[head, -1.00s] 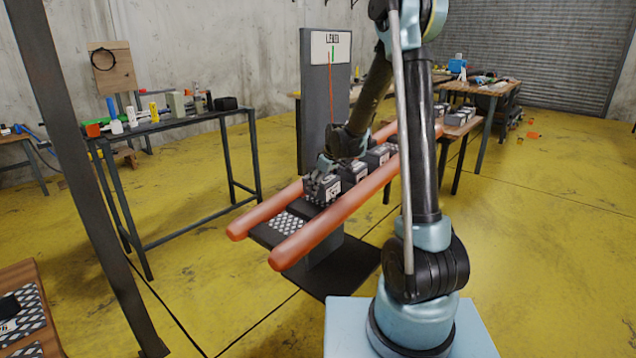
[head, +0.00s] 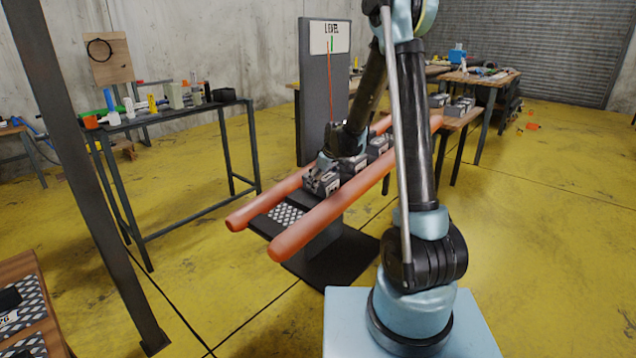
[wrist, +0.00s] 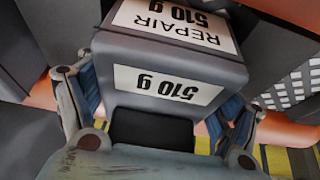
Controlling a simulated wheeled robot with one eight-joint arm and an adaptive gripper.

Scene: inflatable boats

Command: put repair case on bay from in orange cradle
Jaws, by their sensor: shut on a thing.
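The orange cradle is two long orange tubes (head: 335,212) over a grey deck with a white dotted mat (head: 287,212) at its near end. My gripper (head: 323,165) is at the nearest case in the row between the tubes. It is shut on this grey repair case (head: 319,183). In the wrist view the repair case (wrist: 180,75) reads "REPAIR 510 g" and sits between my two fingers (wrist: 157,120). Several similar cases (head: 352,165) stand behind it in the row. The head view does not show whether the held case touches the deck.
A grey panel marked "LEVEL" (head: 316,100) with an orange needle stands behind the cradle. A table (head: 165,124) with small tools is at left. A wooden table (head: 458,119) with more cases is beyond the cradle. A dark post (head: 95,200) stands at left.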

